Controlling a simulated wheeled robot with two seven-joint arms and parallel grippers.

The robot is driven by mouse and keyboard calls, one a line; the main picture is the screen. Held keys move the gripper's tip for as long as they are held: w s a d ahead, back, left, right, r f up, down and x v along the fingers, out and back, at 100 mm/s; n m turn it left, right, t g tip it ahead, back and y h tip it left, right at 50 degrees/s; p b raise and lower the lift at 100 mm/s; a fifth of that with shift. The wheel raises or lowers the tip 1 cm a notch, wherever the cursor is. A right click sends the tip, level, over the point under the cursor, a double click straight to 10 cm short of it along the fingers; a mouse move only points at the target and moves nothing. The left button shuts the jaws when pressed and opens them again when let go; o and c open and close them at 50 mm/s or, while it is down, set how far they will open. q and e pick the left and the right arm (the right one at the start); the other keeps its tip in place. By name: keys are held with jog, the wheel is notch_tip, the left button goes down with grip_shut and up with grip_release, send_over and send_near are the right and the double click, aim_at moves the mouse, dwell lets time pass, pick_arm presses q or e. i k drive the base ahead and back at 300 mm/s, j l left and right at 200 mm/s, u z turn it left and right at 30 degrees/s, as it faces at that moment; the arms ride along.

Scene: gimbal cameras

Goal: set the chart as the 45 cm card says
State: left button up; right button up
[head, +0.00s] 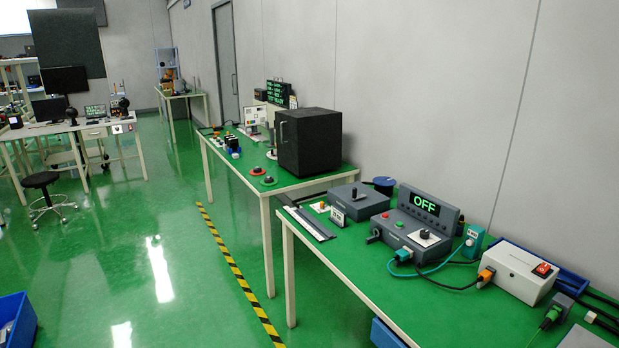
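I cannot pick out for sure the chart or the 45 cm card. A small white panel with coloured marks (257,115) stands on the farther green-topped bench, left of a black box; it is too small to read. A small white card with dark print (337,216) stands near the far end of the nearer bench, and its text is not legible. Neither of my grippers shows in the head view.
A black box (308,143) stands on the farther bench. Open green floor (160,225) lies left of a yellow-black stripe; a stool (41,181) stands there.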

aim_at(254, 116)
jog(key=i+j+u, duration=0.5)
jog(key=i, duration=0.35)
jog(key=i+j+u, duration=0.25)
jog(key=i, duration=0.2)
jog(key=i+j+u, duration=0.1)
jog(key=i+u, duration=0.15)
jog(key=i, duration=0.2)
jog(key=i+z, duration=0.25)
jog(key=i, duration=0.35)
jog(key=i+j+z, duration=0.1)
jog(key=i+z, duration=0.15)
jog(key=i, duration=0.4)
jog(key=i+j+z, duration=0.25)
jog(key=i, duration=0.35)
jog(key=i+z, duration=0.3)
jog(key=i, duration=0.15)
jog(key=i+z, duration=0.25)
jog(key=i, duration=0.25)
jog(key=j, duration=0.55)
jog(key=k+j+z, duration=0.1)
jog(key=j, duration=0.45)
